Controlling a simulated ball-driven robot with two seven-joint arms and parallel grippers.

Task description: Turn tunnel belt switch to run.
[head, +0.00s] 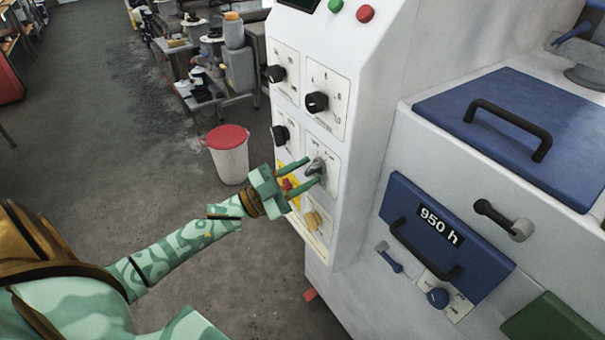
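The control panel (352,112) is the white cabinet front in the middle of the head view. A grey switch knob (317,165) sits on a white plate there; its lettering is too small to read, so I cannot tell its setting or confirm it is the tunnel belt switch. My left gripper (312,171) is at this knob, with its green fingers apart, one above and one below it. I see no clear contact between the fingers and the knob. My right gripper is not in view.
Black knobs (317,102) sit above and left of the grey one. A red knob on a yellow plate (287,185) is partly behind my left gripper; a yellow knob (312,220) sits below. A red-lidded bin (228,158) stands on the floor. Blue hatches (440,215) are at right.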

